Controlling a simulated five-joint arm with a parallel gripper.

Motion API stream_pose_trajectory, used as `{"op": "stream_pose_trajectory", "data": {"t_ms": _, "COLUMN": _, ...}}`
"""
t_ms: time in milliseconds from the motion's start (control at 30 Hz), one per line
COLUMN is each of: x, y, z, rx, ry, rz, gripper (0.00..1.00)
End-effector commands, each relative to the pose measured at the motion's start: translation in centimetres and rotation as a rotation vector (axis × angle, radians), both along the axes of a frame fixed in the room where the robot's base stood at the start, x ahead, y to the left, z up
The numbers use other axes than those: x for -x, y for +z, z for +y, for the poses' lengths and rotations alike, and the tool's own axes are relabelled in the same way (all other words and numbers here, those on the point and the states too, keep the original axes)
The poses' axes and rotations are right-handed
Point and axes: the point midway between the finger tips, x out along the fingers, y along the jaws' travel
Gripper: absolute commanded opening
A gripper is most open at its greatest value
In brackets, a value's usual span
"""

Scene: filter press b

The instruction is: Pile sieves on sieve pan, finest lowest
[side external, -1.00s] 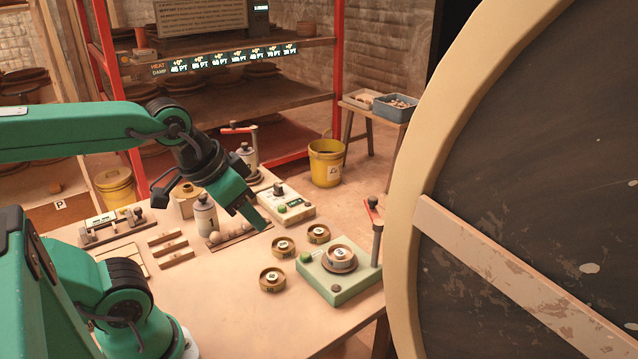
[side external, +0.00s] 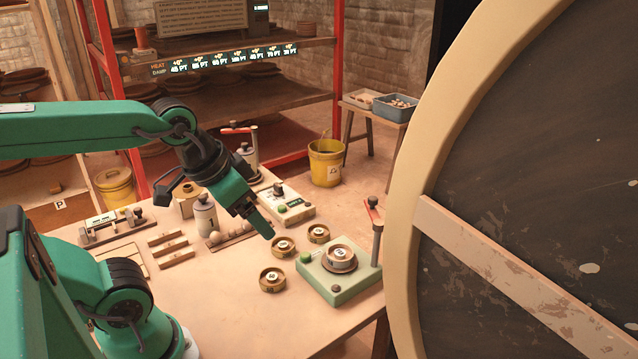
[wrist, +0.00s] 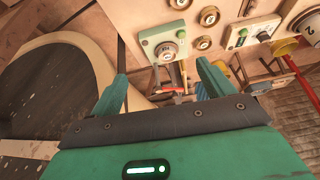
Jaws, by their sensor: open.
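Three small brass sieves with labelled centres lie apart on the bench: one in front (side external: 272,281), one in the middle (side external: 283,246) and one behind (side external: 318,234). A further brass ring with a white label (side external: 340,254) sits on a wider, greyish round pan (side external: 341,266) on the pale green base (side external: 328,285). I cannot read the numbers surely. My gripper (side external: 268,233) is open and empty, above and just behind-left of the middle sieve. In the wrist view, its fingers (wrist: 162,74) are apart.
A post with a red handle (side external: 375,215) rises at the base's right rear corner. A white box with a green button (side external: 287,206) and a grey canister (side external: 204,215) stand behind. A huge round wheel (side external: 430,140) is at right. The front bench is clear.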

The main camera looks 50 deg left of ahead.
Motion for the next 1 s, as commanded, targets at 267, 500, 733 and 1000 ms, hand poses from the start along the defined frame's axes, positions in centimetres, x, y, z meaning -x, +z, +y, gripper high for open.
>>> {"op": "stream_pose_trajectory", "data": {"t_ms": 267, "x": -1.9, "y": -2.2, "z": 1.0, "rx": -0.102, "ry": -0.188, "rz": 0.093, "gripper": 0.81}}
{"op": "stream_pose_trajectory", "data": {"t_ms": 500, "x": -4.0, "y": -5.1, "z": 2.4, "rx": -0.199, "ry": -0.437, "rz": 0.197, "gripper": 0.81}}
{"op": "stream_pose_trajectory", "data": {"t_ms": 733, "x": -5.5, "y": -8.5, "z": 3.9, "rx": -0.259, "ry": -0.688, "rz": 0.290, "gripper": 0.81}}
{"op": "stream_pose_trajectory", "data": {"t_ms": 1000, "x": -6.6, "y": -13.0, "z": 5.7, "rx": -0.289, "ry": -0.990, "rz": 0.376, "gripper": 0.81}}
